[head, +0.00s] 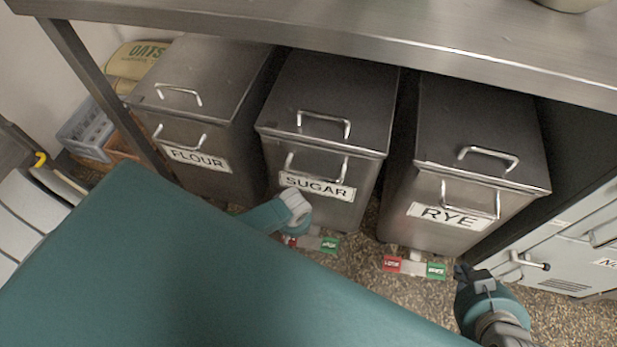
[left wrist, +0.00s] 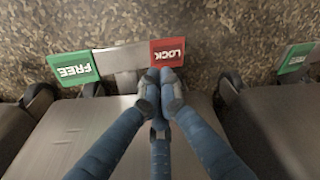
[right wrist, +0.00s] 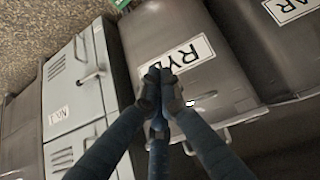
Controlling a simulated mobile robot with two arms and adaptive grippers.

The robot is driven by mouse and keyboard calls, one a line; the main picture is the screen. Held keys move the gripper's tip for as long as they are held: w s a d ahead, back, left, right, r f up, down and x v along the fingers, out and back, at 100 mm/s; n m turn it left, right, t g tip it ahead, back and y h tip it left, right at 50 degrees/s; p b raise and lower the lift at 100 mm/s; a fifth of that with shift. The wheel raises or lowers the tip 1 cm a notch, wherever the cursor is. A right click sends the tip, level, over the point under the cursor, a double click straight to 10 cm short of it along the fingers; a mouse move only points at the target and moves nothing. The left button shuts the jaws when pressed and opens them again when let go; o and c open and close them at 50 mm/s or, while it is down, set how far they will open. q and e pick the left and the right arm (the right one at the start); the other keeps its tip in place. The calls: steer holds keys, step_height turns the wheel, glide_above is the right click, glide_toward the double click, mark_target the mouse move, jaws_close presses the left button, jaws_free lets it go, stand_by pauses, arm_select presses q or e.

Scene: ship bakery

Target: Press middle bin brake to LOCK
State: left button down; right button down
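The middle bin (head: 327,135) is a steel box labelled SUGAR. Its brake pedal (head: 313,242) sits low at its front, with a red end and a green end; my left arm partly covers the red end. In the left wrist view the red LOCK pad (left wrist: 168,52) and the green FREE pad (left wrist: 73,68) show upside down. My left gripper (left wrist: 160,76) is shut and empty, its tips overlapping the LOCK pad's near edge; I cannot tell whether they touch. My right gripper (head: 464,271) is near the rye bin's pedal; its fingers are shut and empty in the right wrist view (right wrist: 160,76).
The FLOUR bin (head: 205,115) stands left and the RYE bin (head: 480,150) right, with its own red and green pedal (head: 414,267). A steel table edge (head: 400,45) overhangs them. Pale lockers (head: 570,255) stand at the right. Speckled floor (head: 350,285) lies in front.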

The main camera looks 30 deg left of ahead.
arm_select(q)
steer(key=shift+r, duration=0.25)
steer(key=shift+r+p, duration=0.6)
steer(key=shift+p, duration=0.35)
steer(key=shift+r+p, duration=0.55)
steer(key=shift+p, duration=0.05)
arm_select(e)
steer(key=s+d+f+g+h, duration=0.1)
steer(key=s+d+f+g, duration=0.1)
steer(key=s, duration=0.7)
steer(key=shift+s+d+g, duration=0.4)
steer(key=shift+d+g, duration=0.1)
steer(key=shift+g, duration=0.7)
